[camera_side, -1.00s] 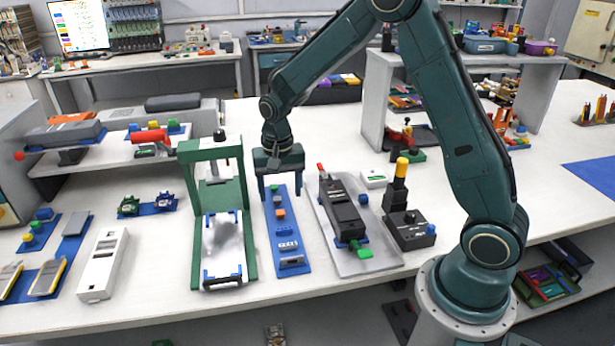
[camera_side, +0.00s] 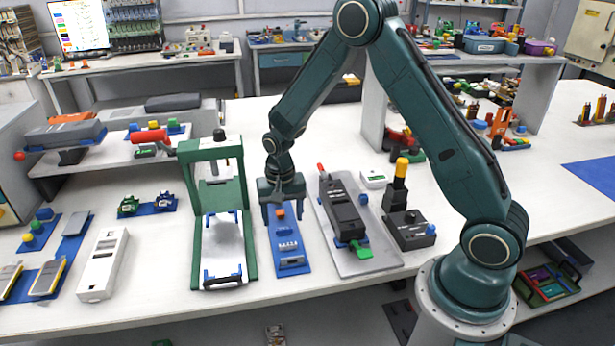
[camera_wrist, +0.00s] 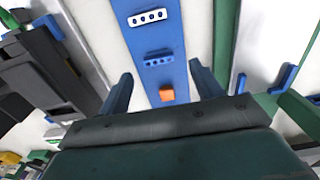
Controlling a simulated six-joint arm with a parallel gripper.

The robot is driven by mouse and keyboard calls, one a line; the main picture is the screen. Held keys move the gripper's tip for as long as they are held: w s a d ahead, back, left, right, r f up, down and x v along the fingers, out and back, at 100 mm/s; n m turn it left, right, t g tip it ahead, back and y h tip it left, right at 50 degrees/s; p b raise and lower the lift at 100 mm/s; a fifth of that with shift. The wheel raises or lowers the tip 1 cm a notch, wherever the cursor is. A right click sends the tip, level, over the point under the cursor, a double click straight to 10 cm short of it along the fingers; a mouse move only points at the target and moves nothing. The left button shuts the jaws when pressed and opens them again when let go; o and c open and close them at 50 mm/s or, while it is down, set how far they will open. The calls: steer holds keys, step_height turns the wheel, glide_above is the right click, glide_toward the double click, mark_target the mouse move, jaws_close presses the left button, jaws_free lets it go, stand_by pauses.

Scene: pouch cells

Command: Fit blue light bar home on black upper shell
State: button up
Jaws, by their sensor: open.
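The blue light bar (camera_wrist: 158,60), a small blue bar with a row of holes, lies on a blue strip tray (camera_wrist: 186,38) between an orange block (camera_wrist: 167,95) and a white bar with holes (camera_wrist: 148,18). My gripper (camera_side: 283,219) is open and empty, over this tray with one finger toward each long edge. In the wrist view its fingers (camera_wrist: 161,75) stand on both sides of the tray, apart from the bar. The black upper shell (camera_side: 345,212) lies on a grey plate (camera_side: 372,262) just right of the tray; it shows at left in the wrist view (camera_wrist: 48,82).
A green press frame (camera_side: 250,225) stands close left of the tray. A black box with a yellow-topped post (camera_side: 408,230) stands right of the plate. A green clip (camera_side: 361,250) and blue clips sit at the shell's near end.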

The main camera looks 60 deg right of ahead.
mark_target(284, 231)
steer(key=shift+f, duration=1.55)
steer(key=c, duration=1)
